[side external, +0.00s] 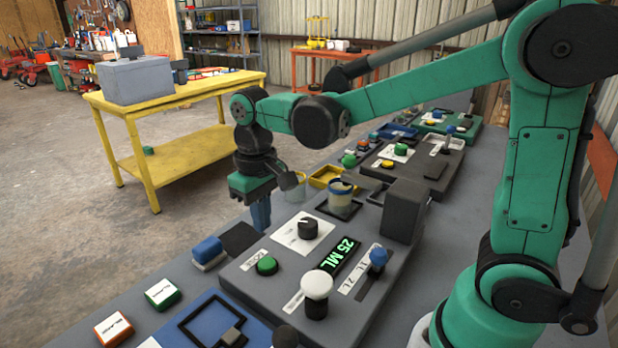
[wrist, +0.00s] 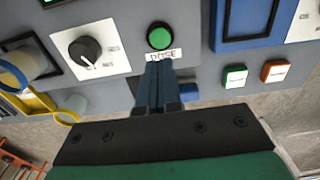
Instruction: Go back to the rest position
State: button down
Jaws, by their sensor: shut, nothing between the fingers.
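The fingertips appear just below the "DOSE" label and the green button (wrist: 160,38). That green button also shows in the side external view (side external: 267,265), to the right of and below my gripper. A black knob on a white plate (wrist: 85,49) is to the left of the fingers in the wrist view.
A jar (side external: 342,199) stands behind the panel near a grey block (side external: 405,211). A white-topped knob (side external: 317,285) and a blue-topped lever (side external: 378,259) rise from the panel. A yellow table (side external: 176,155) with a grey box stands across the open floor.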

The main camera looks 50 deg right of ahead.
jog(key=s+d+r+t, duration=0.2)
jog(key=s+t, duration=0.3)
jog(key=t, duration=0.2)
jog(key=shift+s+d, duration=0.25)
jog(key=shift+s, duration=0.15)
